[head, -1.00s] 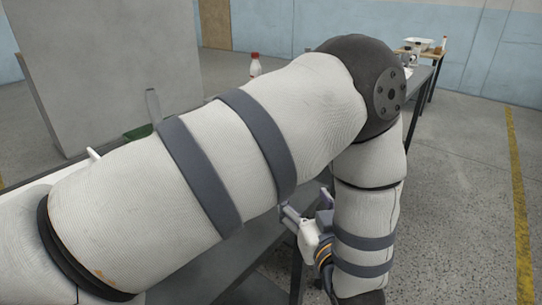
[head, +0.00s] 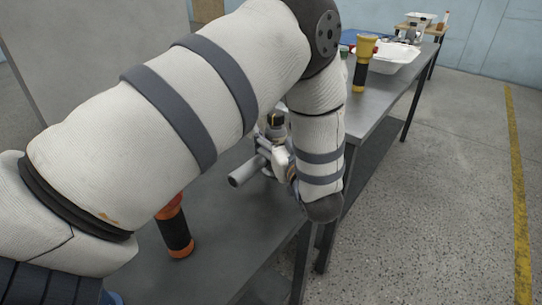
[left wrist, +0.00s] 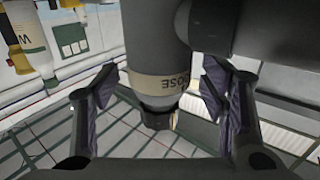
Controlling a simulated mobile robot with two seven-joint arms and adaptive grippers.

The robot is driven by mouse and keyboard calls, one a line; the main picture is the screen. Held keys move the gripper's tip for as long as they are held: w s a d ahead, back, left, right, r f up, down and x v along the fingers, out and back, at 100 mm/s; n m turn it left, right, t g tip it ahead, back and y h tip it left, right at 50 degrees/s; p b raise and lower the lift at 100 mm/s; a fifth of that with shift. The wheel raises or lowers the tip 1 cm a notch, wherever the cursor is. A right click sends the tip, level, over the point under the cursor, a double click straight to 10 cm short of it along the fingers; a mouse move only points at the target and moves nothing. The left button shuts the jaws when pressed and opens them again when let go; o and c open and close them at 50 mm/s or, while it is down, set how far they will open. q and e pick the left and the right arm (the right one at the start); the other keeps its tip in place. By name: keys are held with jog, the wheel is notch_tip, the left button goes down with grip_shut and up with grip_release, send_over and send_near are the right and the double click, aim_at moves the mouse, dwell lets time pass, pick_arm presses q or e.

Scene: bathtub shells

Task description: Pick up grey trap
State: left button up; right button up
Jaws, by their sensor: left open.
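The grey trap (head: 246,172) is partly visible in the head view as a pale grey tube beside my left gripper (head: 277,158), above the grey table (head: 215,255). My own arm hides part of it. In the left wrist view, a grey body (left wrist: 155,40) with a cream lettered band and a dark lower end sits between the two fingers of my left gripper (left wrist: 160,92). A grey tube joins it at the upper right. The fingers are open, one on each side, with a gap visible on both sides. My right gripper is in neither view.
An orange-and-black flashlight (head: 175,230) stands on the near table part. A yellow-and-black flashlight (head: 363,62) and a white tray (head: 394,58) are farther along. The floor right of the table is clear up to the yellow line (head: 516,170).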

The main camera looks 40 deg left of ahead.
pick_arm(q)
jog(key=shift+w+a+f, duration=0.1)
jog(key=shift+w+a, duration=0.1)
jog(key=shift+a, duration=0.2)
grip_shut()
